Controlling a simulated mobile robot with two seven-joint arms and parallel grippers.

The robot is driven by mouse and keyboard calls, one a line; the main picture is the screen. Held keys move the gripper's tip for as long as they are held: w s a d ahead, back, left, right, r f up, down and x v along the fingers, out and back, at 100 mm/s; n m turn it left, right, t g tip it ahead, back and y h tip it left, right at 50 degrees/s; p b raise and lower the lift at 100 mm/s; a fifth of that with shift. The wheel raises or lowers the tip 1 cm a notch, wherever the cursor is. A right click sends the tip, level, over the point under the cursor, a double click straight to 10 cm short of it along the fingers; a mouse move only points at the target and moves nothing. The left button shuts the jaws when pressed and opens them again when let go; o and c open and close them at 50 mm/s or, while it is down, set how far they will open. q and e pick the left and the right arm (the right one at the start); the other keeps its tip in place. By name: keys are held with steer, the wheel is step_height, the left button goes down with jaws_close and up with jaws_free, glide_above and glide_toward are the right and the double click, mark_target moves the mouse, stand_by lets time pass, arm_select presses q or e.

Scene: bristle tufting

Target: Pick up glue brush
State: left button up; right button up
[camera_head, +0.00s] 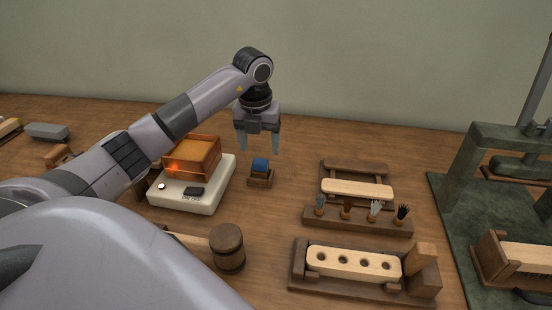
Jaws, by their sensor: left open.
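My left gripper (261,143) points down with its two fingers apart and nothing between them. It hangs above a small wooden holder (260,180) with a rounded blue piece (260,164) on it. The fingertips look apart from the blue piece. I cannot tell for sure that any item is the glue brush; the blue piece may be part of it. An amber-brown open box (208,164) with an orange glow stands on a white base unit (183,205) to the left. My right gripper does not show.
A wooden rack (345,221) holds several bristle tufts to the right. A drilled pale block (352,264) sits in a wooden jig (298,270) in front. A wooden mallet (227,247) lies near my left arm. A green press (455,215) stands at far right.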

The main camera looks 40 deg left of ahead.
mark_target(260, 161)
arm_select(q)
steer(key=shift+w+f, duration=0.2)
steer(key=shift+f, duration=0.35)
steer(key=f, duration=0.6)
steer(key=shift+a, duration=0.25)
steer(key=c, duration=1)
